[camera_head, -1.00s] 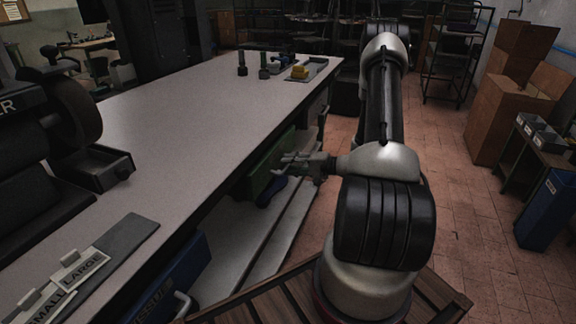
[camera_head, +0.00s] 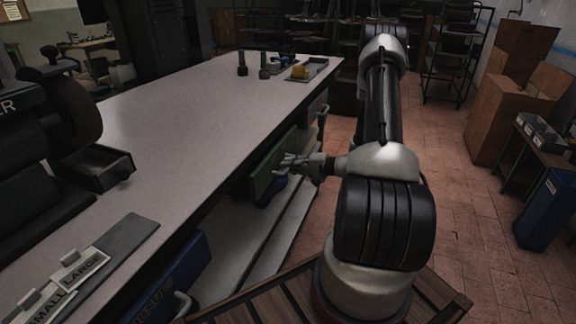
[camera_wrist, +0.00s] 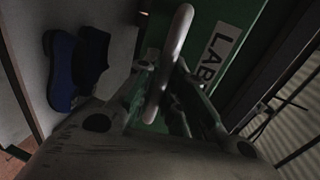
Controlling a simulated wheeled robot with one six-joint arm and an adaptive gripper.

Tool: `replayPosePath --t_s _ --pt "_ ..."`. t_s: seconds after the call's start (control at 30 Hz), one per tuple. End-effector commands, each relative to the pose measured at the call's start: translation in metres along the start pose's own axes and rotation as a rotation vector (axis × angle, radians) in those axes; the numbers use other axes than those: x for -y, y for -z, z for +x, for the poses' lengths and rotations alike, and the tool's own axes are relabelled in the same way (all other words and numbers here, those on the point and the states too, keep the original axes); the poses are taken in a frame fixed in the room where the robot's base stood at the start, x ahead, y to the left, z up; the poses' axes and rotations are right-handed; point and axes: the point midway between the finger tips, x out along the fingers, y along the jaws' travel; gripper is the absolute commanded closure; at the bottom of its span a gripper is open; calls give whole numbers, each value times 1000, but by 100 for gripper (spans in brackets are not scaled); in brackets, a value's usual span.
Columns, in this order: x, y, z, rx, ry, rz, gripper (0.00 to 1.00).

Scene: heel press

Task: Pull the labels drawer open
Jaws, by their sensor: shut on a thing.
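The labels drawer is green (camera_head: 270,168) and sits under the bench's right edge in the head view. In the wrist view its green front (camera_wrist: 225,15) carries a white label reading "LAB", the rest cut off. A pale bar handle (camera_wrist: 170,55) stands out from that front. My gripper (camera_head: 290,165) is at the drawer front in the head view. In the wrist view its fingers (camera_wrist: 160,78) are on either side of the handle and shut on it. How far the drawer stands out is hard to tell.
A blue drawer (camera_head: 165,285) with a pale handle is nearer under the bench (camera_head: 180,120). Dark blue shoes (camera_wrist: 62,70) lie on a pale shelf beside the drawer.

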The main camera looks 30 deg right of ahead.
Motion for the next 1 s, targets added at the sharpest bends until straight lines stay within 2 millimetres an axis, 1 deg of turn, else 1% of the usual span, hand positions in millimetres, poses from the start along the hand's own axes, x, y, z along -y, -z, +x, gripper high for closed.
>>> replayPosePath --t_s 0.17,0.27,0.5,0.7,0.8,0.9,1.0 --pt "-7 1 -31 -5 -2 2 100" --pt "-13 1 -58 -8 -1 4 100" --pt "-29 1 -136 -8 -2 2 100" --pt "-42 1 -194 -6 -2 1 100" --pt "-47 0 -218 -4 -2 1 100" --pt "-51 0 -236 -3 -2 0 100" --pt "-53 0 -250 -1 -2 1 100"
